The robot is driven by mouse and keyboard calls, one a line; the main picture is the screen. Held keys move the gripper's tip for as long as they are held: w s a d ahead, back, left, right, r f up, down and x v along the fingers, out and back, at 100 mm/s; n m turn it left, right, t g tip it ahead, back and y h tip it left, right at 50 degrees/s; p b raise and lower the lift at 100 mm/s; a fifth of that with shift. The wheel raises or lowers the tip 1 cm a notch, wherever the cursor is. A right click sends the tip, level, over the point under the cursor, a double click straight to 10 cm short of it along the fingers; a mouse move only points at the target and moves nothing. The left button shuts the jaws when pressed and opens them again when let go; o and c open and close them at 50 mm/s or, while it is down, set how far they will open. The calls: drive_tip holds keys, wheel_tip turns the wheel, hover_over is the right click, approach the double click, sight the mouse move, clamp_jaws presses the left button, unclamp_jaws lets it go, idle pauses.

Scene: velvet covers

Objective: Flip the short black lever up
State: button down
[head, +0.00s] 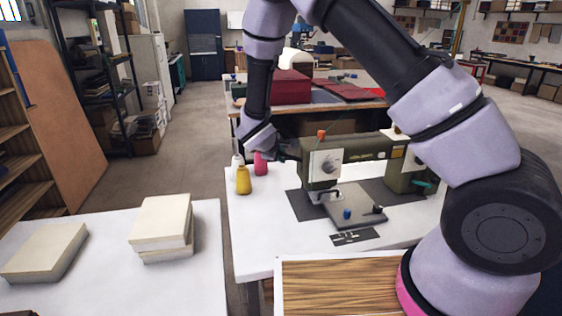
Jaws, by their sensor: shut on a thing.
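A green sewing machine (352,158) stands on a white table, with a pale plate and round dial on its left head. My gripper (290,149) is at the left end of this head, reaching in from the left behind it. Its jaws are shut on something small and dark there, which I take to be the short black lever. The lever itself is hidden by the fingers and the head, so I cannot tell whether it is up or down.
Yellow (243,181) and pink (260,164) thread spools stand left of the machine, close under my wrist. The white table (262,240) is clear at front left. Stacked pale blocks (162,222) sit on another table at left. A blue knob (347,214) is on the machine's bed plate.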

drive_tip(key=shift+d+r+y, duration=0.1)
drive_tip(key=shift+r+y, duration=0.25)
drive_tip(key=shift+y, duration=0.05)
idle(0.4)
drive_tip(key=c, duration=0.8)
unclamp_jaws()
drive_tip(key=shift+r, duration=0.1)
drive_tip(key=v, duration=1)
drive_tip(key=shift+s+r, duration=0.15)
drive_tip(key=shift+r, duration=0.15)
